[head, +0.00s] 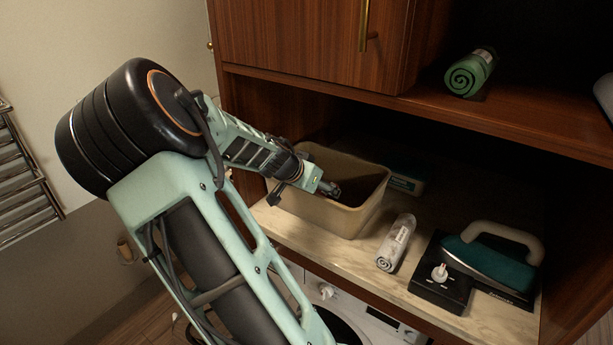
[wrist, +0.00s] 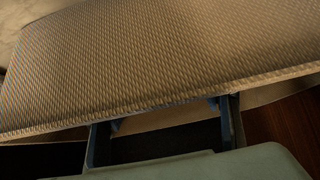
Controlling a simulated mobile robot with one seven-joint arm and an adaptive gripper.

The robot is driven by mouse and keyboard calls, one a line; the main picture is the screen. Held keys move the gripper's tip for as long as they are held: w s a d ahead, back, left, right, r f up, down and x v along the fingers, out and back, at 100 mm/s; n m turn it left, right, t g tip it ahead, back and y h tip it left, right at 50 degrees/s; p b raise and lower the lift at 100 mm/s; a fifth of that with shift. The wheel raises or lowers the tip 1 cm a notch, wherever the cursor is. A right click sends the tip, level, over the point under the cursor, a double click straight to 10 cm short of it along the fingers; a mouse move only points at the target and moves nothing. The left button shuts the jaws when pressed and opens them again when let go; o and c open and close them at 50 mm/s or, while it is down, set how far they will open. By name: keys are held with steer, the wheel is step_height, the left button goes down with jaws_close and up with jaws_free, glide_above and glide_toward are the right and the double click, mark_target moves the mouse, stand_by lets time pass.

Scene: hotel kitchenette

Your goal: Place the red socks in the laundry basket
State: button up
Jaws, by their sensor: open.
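The laundry basket (head: 345,219) is a beige, open-topped woven bin on the marble counter, inside the cabinet. My gripper (head: 329,188) reaches over its left side, with the fingertips at the basket's opening in the head view. In the wrist view the basket's woven wall (wrist: 160,60) fills most of the picture, very close. My gripper (wrist: 165,122) is open there, its fingers partly hidden behind the wall's edge. Nothing shows between them. No red socks are visible in either view. Most of the basket's inside is hidden.
A white-grey patterned roll (head: 396,243) lies right of the basket. A teal iron (head: 490,256) rests on a dark base further right. A green roll (head: 469,73) lies on the upper shelf (head: 530,117), which hangs above the counter. A teal box (head: 406,180) sits behind the basket.

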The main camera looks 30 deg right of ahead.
steer(key=v, duration=1)
steer(key=shift+a, duration=0.2)
steer(key=shift+s+a+r, duration=0.2)
steer(key=shift+a+r, duration=0.1)
steer(key=shift+r, duration=0.1)
